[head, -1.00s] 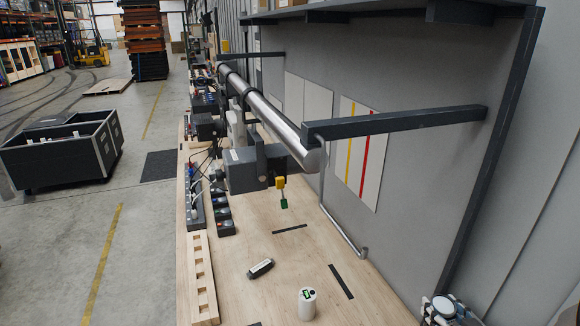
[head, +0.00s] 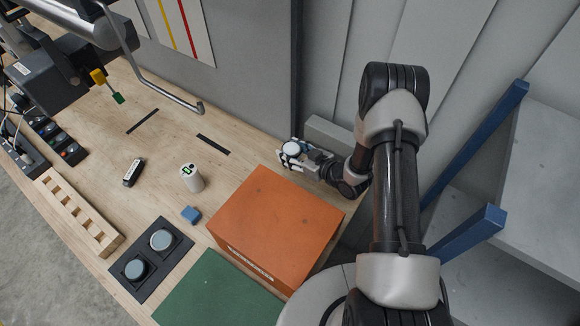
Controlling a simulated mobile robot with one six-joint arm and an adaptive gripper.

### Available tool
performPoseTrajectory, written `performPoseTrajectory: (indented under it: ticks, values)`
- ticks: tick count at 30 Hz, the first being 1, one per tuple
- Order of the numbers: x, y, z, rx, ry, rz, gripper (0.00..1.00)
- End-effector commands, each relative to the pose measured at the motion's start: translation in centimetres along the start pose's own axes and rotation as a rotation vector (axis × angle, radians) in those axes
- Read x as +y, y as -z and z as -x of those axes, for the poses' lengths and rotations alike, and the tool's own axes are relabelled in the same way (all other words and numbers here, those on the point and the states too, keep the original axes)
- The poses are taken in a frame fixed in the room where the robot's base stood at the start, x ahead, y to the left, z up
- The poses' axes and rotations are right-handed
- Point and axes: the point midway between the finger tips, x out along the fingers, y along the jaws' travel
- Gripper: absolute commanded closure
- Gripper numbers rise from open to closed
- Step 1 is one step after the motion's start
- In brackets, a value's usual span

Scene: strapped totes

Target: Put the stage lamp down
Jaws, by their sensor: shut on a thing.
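My gripper (head: 288,156) is in the head view by the wall, beyond the back corner of the orange box. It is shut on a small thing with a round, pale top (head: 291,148). The fingers hide part of it, and I cannot tell from its look whether it is the stage lamp. A dark grey, boxy lamp-like unit (head: 45,78) hangs from the metal pipe at the upper left, apart from my gripper. A yellow and green tag (head: 107,86) hangs beside it.
The wooden bench (head: 165,120) has bare room around a white cylinder (head: 193,178). An orange box (head: 275,225), a blue block (head: 191,215), a black plate (head: 150,255) with two round pieces, and a green mat (head: 215,295) occupy its near end. Blue-edged shelving (head: 480,235) stands right.

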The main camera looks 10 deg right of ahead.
Motion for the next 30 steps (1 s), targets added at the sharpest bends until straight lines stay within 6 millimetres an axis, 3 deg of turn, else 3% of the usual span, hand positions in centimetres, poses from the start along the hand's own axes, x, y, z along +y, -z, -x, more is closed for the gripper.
performPoseTrajectory:
  ticks: [1, 6, 13, 19, 30]
  values:
    - [-0.1, -1.5, -0.5, -0.001, 0.001, -0.002, 0.82]
    - [0.0, -4.5, -1.6, 0.002, 0.000, 0.000, 0.82]
    - [0.0, -5.9, -2.2, 0.002, 0.000, 0.001, 0.82]
    - [0.0, -8.6, -3.1, 0.001, 0.000, 0.000, 0.82]
    - [0.0, -9.2, -3.4, 0.002, -0.001, 0.001, 0.82]
